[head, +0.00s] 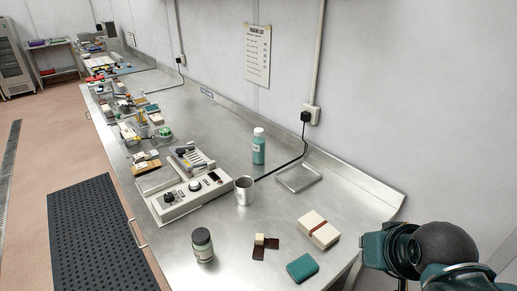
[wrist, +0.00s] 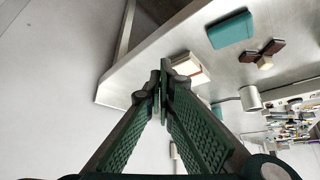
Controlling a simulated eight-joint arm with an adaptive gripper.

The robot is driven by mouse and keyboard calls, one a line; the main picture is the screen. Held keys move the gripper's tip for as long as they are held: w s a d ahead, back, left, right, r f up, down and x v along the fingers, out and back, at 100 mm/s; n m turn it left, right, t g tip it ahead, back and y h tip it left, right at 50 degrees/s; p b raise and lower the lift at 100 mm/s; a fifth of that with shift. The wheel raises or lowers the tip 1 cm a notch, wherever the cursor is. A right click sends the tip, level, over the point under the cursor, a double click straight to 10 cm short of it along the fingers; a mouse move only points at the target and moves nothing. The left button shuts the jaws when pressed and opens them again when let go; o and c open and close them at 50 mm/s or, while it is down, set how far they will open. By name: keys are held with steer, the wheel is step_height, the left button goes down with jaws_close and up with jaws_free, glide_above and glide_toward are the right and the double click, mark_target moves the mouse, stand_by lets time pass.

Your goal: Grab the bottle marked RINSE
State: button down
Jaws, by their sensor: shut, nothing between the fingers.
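Two bottles stand on the steel bench, and I cannot read a label on either. A teal bottle with a white cap (head: 258,147) stands upright near the wall, behind a metal cup (head: 244,190). A grey bottle with a dark cap (head: 202,246) stands near the front edge. My gripper (wrist: 160,92) is shut and empty in the wrist view, its fingertips meeting, clear of both bottles. The head view shows only links of my arm at the lower right. In the wrist view, I cannot clearly make out either bottle.
A control box (head: 183,201) sits left of the cup. A cream box with a red band (head: 318,231), a teal block (head: 302,268) and small brown pieces (head: 259,253) lie toward the right end. A shallow tray (head: 298,178) and black cable lie by the wall. Clutter fills the far bench.

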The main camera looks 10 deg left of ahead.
stand_by(0.3)
steer(key=c, duration=1.5)
jaws_free()
steer(key=shift+c, duration=0.2)
